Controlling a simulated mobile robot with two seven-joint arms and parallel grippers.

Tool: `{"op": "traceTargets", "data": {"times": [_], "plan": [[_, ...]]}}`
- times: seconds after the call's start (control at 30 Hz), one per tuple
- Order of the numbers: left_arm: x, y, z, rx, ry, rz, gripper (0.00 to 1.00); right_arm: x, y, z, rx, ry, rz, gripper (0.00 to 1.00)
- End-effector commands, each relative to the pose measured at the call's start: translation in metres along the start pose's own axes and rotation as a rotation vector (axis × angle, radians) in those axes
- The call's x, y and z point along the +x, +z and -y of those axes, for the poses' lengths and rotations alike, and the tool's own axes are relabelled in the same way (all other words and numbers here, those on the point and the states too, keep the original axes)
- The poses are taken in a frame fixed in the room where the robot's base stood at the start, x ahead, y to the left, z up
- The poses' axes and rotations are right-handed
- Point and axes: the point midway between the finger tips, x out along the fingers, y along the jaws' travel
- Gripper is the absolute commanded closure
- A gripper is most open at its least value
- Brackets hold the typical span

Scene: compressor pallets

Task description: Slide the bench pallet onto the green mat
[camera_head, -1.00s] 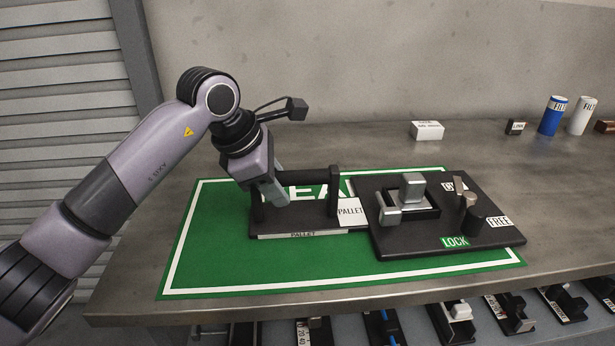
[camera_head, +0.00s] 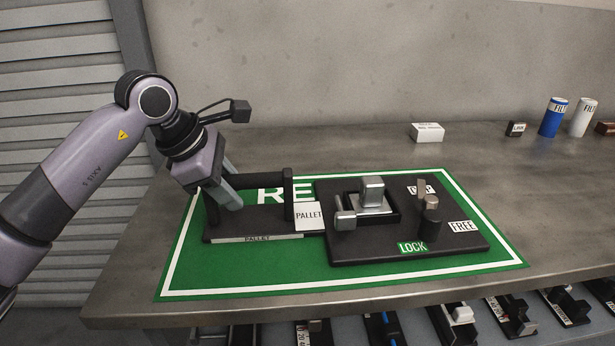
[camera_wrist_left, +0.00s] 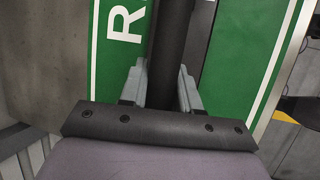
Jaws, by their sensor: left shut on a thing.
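The bench pallet (camera_head: 460,241) is a dark plate with a silver clamp-like part, a lever post and LOCK and FREE labels. It lies on the green mat (camera_head: 185,270) inside the white border. A lower plate marked PALLET joins its left side and carries a dark handle bar (camera_head: 262,180) on two uprights. My left gripper (camera_head: 226,193) is at the left part of this handle. In the left wrist view the gripper (camera_wrist_left: 160,88) has its fingers on both sides of the dark bar, shut on it. My right gripper is in neither view.
Several parts sit on a shelf below the front edge. The bench right of the mat is clear.

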Motion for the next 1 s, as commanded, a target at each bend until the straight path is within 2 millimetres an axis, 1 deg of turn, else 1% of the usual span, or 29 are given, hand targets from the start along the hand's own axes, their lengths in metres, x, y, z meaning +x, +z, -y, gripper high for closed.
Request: {"op": "traceTargets", "data": {"times": [0.03, 0.23, 0.27, 0.3, 0.33, 0.6, 0.73, 0.87, 1.0], "plan": [[0.003, -0.004, 0.001, -0.004, -0.007, -0.011, 1.00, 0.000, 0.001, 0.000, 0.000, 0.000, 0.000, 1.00], [0.004, -0.005, 0.002, -0.005, -0.009, -0.012, 1.00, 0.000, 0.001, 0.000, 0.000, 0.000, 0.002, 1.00], [0.004, -0.005, 0.002, -0.005, -0.009, -0.012, 0.59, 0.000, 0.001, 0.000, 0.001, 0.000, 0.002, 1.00], [0.004, -0.005, 0.001, -0.006, -0.009, -0.012, 0.46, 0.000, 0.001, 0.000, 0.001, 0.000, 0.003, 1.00], [0.004, -0.005, 0.001, -0.006, -0.008, -0.012, 0.39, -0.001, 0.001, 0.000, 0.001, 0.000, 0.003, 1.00], [0.002, -0.002, 0.001, -0.003, -0.005, -0.006, 0.39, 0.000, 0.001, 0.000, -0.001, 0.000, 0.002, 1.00], [-0.007, -0.002, 0.000, -0.003, -0.002, -0.005, 0.39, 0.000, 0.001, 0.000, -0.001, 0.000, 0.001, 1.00], [-0.029, -0.002, -0.001, -0.003, 0.001, -0.006, 0.39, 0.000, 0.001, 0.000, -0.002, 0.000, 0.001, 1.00], [-0.060, -0.002, -0.001, -0.004, 0.001, -0.007, 0.39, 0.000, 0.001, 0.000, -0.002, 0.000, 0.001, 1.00]]}}
